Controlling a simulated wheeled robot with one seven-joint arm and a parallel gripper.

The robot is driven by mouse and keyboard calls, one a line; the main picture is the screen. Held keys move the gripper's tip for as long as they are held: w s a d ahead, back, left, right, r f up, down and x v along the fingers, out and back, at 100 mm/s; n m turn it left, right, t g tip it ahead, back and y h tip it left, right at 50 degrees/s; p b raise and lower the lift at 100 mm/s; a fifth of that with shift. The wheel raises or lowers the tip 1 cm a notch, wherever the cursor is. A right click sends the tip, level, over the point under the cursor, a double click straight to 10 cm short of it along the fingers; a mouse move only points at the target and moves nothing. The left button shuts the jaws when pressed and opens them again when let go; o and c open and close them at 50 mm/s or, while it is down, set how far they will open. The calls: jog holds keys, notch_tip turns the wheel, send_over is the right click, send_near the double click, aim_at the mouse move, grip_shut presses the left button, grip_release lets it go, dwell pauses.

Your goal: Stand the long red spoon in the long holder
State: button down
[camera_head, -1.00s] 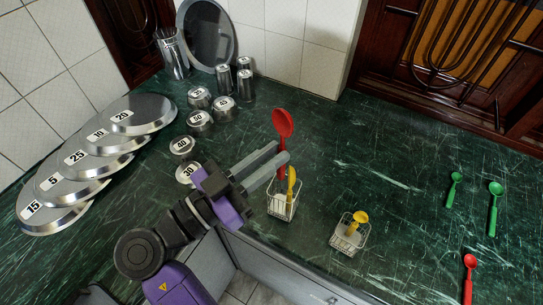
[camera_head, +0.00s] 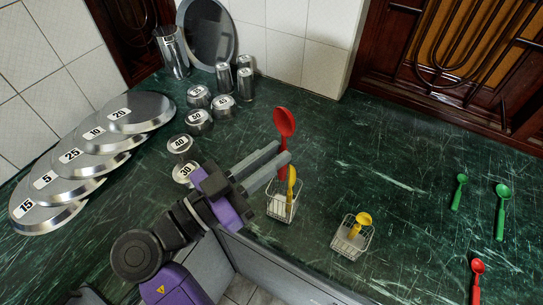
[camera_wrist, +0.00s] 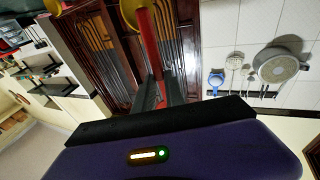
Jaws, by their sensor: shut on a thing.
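The long red spoon (camera_head: 285,123) is upright, bowl up, over the left wire holder. My gripper (camera_head: 284,157) is shut on its red handle, which also shows between the fingers in the wrist view (camera_wrist: 150,42). The long holder (camera_head: 281,210) is a small wire basket right below the fingers, with a long yellow spoon (camera_head: 291,182) standing in it. The fingers hide part of the red handle, and I cannot tell whether its lower end is inside the basket. Yellow spoon parts show close by at the top of the wrist view (camera_wrist: 133,10).
A second wire holder (camera_head: 345,246) with a short yellow spoon (camera_head: 361,222) stands to the right. Two green spoons (camera_head: 501,208) and another red spoon (camera_head: 477,268) lie at the far right. Metal weights (camera_head: 199,120) and plates (camera_head: 93,147) fill the left. The counter's middle is clear.

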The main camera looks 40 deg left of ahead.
notch_tip(320, 180, down, 11)
jog(key=b, duration=1.1)
jog(key=shift+r, duration=0.1)
jog(key=c, duration=1.3)
grip_release()
jog(key=shift+s, duration=0.15)
jog(key=shift+s+a+b, duration=0.2)
jog(key=shift+s, duration=1.25)
jog(key=shift+s+a+b, duration=0.2)
jog(key=shift+s+b, duration=0.05)
jog(key=shift+s, duration=1.2)
jog(key=shift+s+a+b, duration=0.2)
jog(key=shift+s, duration=1.25)
